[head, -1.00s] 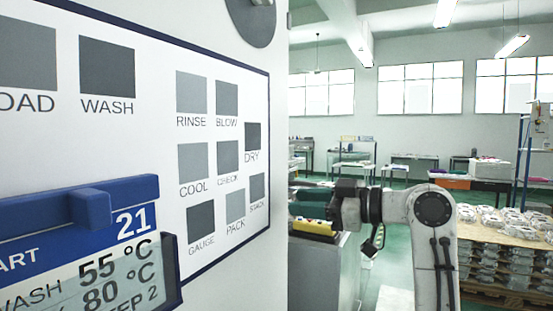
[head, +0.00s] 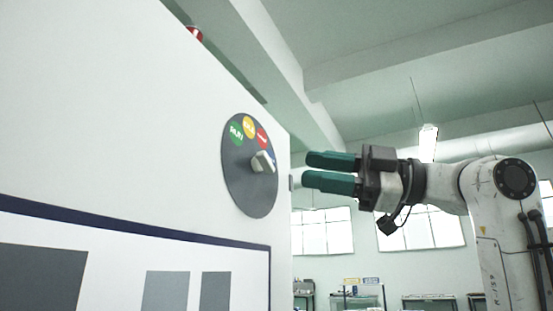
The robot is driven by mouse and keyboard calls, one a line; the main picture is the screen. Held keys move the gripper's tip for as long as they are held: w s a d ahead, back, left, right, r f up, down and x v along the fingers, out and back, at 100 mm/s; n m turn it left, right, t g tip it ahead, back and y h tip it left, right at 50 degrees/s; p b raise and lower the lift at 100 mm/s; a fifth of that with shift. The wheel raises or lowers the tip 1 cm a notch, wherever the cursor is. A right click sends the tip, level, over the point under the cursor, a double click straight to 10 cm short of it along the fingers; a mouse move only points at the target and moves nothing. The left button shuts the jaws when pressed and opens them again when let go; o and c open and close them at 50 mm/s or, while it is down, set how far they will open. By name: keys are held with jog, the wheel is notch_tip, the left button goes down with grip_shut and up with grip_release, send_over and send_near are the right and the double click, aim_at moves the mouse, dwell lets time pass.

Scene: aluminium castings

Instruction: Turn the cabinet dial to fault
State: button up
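The cabinet dial (head: 240,190) is a dark grey disc on the white cabinet face, left of my gripper in the head view. The words on the yellow and red labels are too small to read surely. A light grey knob (head: 263,162) stands out from the disc; which label it points to is unclear. My gripper (head: 305,170) has two green fingers held apart, empty, to the right of the dial and not touching it.
The white cabinet face (head: 110,120) fills the left side, with a dark-bordered panel of grey squares (head: 166,290) below the dial. A red item (head: 195,33) shows at the cabinet's top edge. Benches and windows (head: 322,231) are far behind. Open air surrounds my gripper.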

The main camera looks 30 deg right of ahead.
aim_at(271, 164)
jog(key=p+x, duration=0.2)
jog(key=x, duration=0.5)
jog(key=shift+w, duration=0.1)
jog(key=shift+a, duration=0.1)
grip_shut()
